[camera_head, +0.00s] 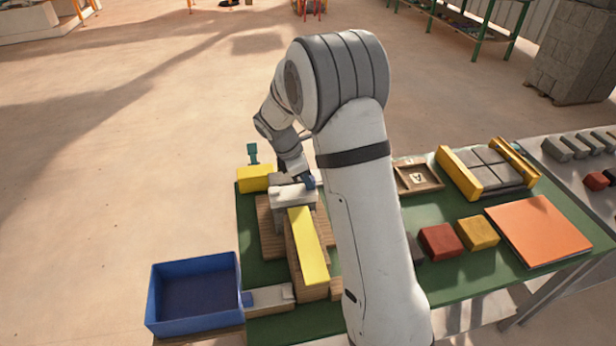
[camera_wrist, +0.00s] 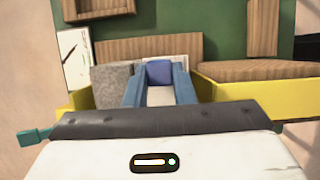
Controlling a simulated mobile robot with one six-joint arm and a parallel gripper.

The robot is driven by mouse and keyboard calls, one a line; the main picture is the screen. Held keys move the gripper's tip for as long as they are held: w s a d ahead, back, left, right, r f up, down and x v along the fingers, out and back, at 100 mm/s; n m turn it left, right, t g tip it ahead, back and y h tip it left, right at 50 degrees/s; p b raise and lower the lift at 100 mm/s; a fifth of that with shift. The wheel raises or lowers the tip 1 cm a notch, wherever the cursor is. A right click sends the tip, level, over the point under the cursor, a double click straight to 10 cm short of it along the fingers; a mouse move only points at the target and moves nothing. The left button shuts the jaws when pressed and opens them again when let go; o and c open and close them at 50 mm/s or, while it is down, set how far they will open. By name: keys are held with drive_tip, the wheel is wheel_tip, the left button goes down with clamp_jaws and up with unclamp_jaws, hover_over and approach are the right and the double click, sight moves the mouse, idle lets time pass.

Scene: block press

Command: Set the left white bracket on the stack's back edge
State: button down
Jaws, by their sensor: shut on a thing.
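The stack is made of ribbed brown boards (camera_head: 268,238) with a long yellow bar (camera_head: 309,250) across it, on the left of the green table. My gripper is at the stack's back end. In the wrist view its two blue fingers (camera_wrist: 157,88) are shut on a white bracket (camera_wrist: 160,97) with a blue patch at its far end. The white piece (camera_head: 290,196) in the head view lies at the back end of the yellow bar. I cannot tell whether the held bracket rests on the stack. My arm partly hides this spot.
A blue bin (camera_head: 193,290) stands at the front left, beside a pale block (camera_head: 270,298). A yellow block (camera_head: 254,178) is behind the stack. A wooden tray (camera_head: 419,177), a red block (camera_head: 441,241), a yellow cube (camera_head: 478,232) and an orange sheet (camera_head: 540,230) lie to the right.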

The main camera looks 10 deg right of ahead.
drive_tip(key=shift+f, duration=0.2)
drive_tip(key=c, duration=1.1)
unclamp_jaws()
drive_tip(key=b+v, duration=0.1)
drive_tip(key=v, duration=0.7)
drive_tip(key=s+d+r+m+t+y, duration=0.1)
drive_tip(key=s+d+r+m, duration=0.1)
drive_tip(key=s+r+m, duration=0.35)
drive_tip(key=s+d+r+m+y, duration=0.1)
drive_tip(key=s+r+m+y, duration=0.15)
drive_tip(key=s, duration=0.55)
drive_tip(key=s+m, duration=0.3)
drive_tip(key=s, duration=0.2)
drive_tip(key=s+m+t, duration=0.1)
drive_tip(key=s+m, duration=0.2)
drive_tip(key=s, duration=0.2)
drive_tip(key=s+m+t+y, duration=0.1)
drive_tip(key=s+m, duration=0.3)
drive_tip(key=s, duration=0.1)
drive_tip(key=shift+s+d+f, duration=0.2)
drive_tip(key=shift+d+f, duration=0.05)
drive_tip(key=shift+f, duration=0.15)
